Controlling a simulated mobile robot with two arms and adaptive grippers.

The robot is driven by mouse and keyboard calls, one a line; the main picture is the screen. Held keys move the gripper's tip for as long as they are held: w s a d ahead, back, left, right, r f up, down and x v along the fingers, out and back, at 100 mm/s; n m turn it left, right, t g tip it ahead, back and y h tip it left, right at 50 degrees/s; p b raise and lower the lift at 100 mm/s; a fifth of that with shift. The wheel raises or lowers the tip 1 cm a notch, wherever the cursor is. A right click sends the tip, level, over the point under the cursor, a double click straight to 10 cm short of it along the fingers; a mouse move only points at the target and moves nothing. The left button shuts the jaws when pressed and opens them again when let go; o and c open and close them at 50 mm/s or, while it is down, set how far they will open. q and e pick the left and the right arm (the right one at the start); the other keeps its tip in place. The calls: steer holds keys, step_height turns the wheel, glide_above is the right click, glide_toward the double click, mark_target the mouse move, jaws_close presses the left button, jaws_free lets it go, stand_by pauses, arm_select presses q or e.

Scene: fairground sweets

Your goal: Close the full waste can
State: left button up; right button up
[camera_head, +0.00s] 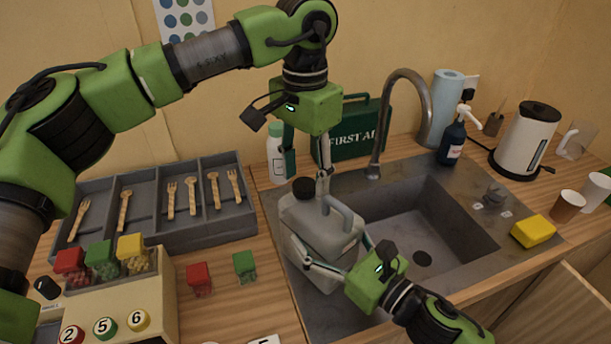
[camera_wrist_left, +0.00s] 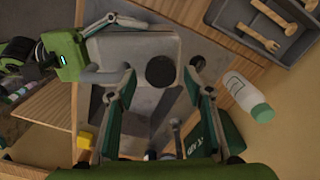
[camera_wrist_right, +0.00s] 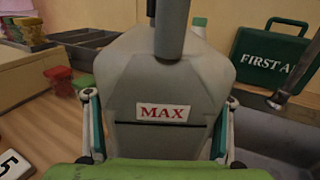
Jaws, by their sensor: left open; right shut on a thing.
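The waste can (camera_head: 322,232) is a grey jerrycan with a side handle. It stands upright at the left of the sink. Its front bears a red MAX label (camera_wrist_right: 168,112) above a dark line. A round black cap (camera_head: 303,188) shows at its top; I cannot tell how tightly it sits. My left gripper (camera_head: 308,184) is open above the can, its fingers on either side of the cap, which also shows in the left wrist view (camera_wrist_left: 160,71). My right gripper (camera_head: 342,256) is shut on the can's body from the front, one finger on each side.
A white bottle (camera_head: 276,158) and a green first-aid case (camera_head: 352,138) stand close behind the can. The sink basin (camera_head: 430,225) is to the right, with a curved tap (camera_head: 425,100). A cutlery tray (camera_head: 150,235) and small sweet boxes (camera_head: 200,280) lie left.

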arm_select(q)
step_height(320, 180, up, 4)
steer(key=shift+f, duration=0.2)
steer(key=shift+c, duration=0.6)
